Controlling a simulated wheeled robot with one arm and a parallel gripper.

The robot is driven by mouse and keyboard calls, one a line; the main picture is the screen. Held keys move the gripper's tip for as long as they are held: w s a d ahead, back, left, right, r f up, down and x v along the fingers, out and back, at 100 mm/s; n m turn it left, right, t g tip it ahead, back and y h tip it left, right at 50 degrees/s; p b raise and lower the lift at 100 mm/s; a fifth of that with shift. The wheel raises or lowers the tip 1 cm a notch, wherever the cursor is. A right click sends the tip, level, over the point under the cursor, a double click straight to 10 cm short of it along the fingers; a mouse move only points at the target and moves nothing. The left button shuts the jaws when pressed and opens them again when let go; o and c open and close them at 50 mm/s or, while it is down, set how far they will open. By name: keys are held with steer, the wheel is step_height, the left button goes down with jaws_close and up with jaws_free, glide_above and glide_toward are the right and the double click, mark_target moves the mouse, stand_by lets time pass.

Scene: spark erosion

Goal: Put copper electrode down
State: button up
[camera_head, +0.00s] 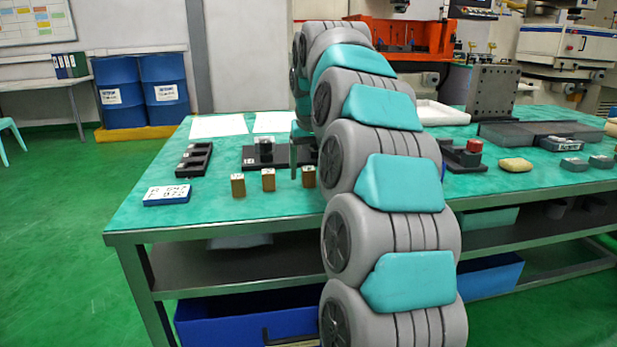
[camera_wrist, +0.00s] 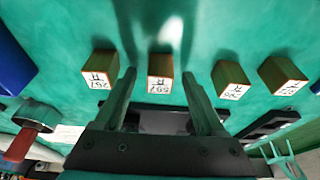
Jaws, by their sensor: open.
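Several small copper-brown electrode blocks with white labelled ends stand in a row on the green table. In the head view, three show: the left one (camera_head: 238,186), the middle one (camera_head: 268,180) and the right one (camera_head: 308,177), beside my arm. The wrist view shows another block (camera_wrist: 100,67) to the left and two to the right (camera_wrist: 230,79) (camera_wrist: 283,73). My gripper (camera_wrist: 160,76) is open. A labelled electrode (camera_wrist: 160,70) appears between its fingertips, standing on the table, with no finger clearly touching it. My arm hides part of the row in the head view.
A black slotted rack (camera_head: 194,159) and a white label plate (camera_head: 167,194) lie at the table's left. A dark fixture (camera_head: 264,154) stands behind the blocks. A red-topped device (camera_head: 474,147) and yellowish block (camera_head: 515,165) are right.

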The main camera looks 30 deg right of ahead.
jaws_close()
stand_by(0.5)
